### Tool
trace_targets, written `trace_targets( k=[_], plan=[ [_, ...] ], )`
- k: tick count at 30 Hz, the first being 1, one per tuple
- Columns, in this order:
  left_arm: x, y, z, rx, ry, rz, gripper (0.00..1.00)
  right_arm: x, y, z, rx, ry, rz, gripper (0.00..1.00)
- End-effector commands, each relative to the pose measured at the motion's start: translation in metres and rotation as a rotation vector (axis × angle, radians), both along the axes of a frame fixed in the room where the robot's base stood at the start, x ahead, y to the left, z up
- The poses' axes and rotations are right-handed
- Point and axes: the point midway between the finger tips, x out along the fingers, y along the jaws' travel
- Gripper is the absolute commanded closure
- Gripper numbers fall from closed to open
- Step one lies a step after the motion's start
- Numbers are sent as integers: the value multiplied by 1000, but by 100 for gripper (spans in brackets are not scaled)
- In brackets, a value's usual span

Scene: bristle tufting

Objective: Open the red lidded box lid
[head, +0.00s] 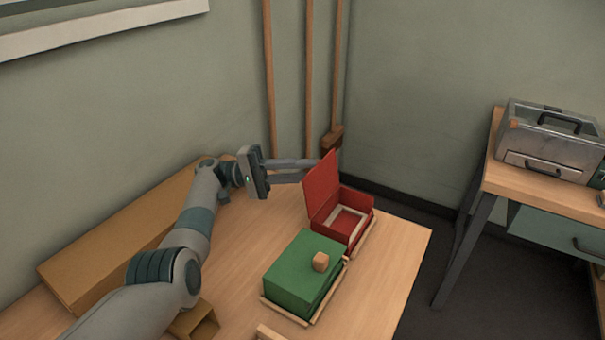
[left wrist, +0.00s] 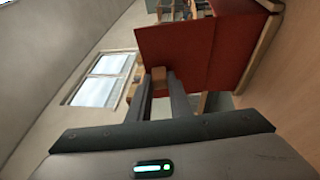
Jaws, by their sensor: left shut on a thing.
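The red lidded box (head: 357,226) stands near the table's back right, with a pale rim showing inside it. Its red lid (head: 321,187) stands open, raised roughly upright on the box's left side. My left gripper (head: 310,170) reaches in from the left on the lid's outer face. In the left wrist view the lid (left wrist: 185,52) fills the upper middle. My left gripper's fingers (left wrist: 158,78) are shut on a small wooden knob (left wrist: 158,73) on the lid. In the head view the lid hides this knob and the fingertips. My right gripper is not in view.
A green box (head: 302,272) with a wooden knob (head: 320,262) sits in front of the red box. A long cardboard-coloured box (head: 120,240) lies along the wall behind my arm. Wooden poles (head: 309,80) stand behind. The table's right front (head: 385,285) is clear.

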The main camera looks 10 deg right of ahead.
Motion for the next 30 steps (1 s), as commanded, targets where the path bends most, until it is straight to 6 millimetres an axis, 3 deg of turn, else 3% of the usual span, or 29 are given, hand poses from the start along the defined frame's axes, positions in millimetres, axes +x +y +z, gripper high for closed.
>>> trace_targets(
  k=[13,14,16,30],
  plan=[
    [0,0,-1,-2,4,1,100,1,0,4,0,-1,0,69],
    [0,0,-1,-2,4,1,77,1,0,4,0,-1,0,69],
    [0,0,-1,-2,3,1,62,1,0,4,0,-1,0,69],
    [1,4,-2,-2,3,1,62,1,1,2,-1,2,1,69]
  ],
)
